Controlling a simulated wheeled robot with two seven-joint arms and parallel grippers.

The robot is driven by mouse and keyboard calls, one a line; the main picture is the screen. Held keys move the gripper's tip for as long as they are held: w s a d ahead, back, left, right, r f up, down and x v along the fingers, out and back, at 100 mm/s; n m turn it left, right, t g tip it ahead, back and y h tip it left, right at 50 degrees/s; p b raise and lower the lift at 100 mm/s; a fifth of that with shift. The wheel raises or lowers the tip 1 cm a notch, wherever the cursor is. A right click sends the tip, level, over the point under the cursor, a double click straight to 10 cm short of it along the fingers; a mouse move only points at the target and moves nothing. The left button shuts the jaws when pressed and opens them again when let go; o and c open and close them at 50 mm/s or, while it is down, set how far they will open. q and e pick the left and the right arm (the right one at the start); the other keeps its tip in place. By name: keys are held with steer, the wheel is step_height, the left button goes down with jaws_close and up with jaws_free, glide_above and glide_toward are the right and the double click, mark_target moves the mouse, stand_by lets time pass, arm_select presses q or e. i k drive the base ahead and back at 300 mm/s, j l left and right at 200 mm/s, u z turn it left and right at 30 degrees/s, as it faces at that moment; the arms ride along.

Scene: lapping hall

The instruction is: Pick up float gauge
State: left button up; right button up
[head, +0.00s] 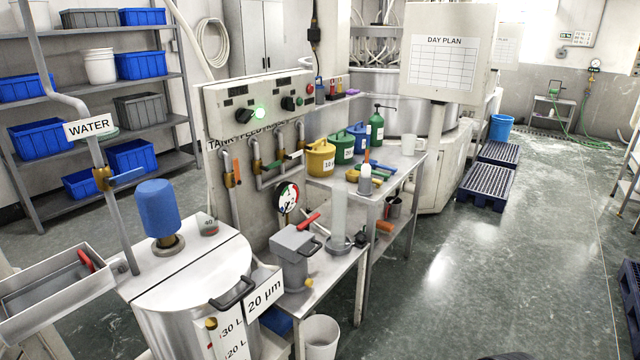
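No float gauge can be named for certain. A tall clear cylinder (340,212) stands upright on a dark round base (339,244) on the low steel bench; whether something is inside it I cannot tell. A round dial gauge (287,197) with a red, white and green face is on the pipe panel. Neither of my grippers is in view.
A steel tank (190,290) with a blue motor (160,208) fills the front left. The cart (405,163) holds several cans. A white bin (321,335) stands in front.

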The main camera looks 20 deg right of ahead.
mark_target(366, 169)
steer(key=i+l+u, duration=0.3)
steer(key=l, duration=0.25)
steer(key=i+l+u, duration=0.2)
steer(key=l, duration=0.15)
steer(key=l+u, duration=0.15)
steer(key=l, duration=0.15)
steer(key=i+l+u, duration=0.15)
steer(key=l, duration=0.2)
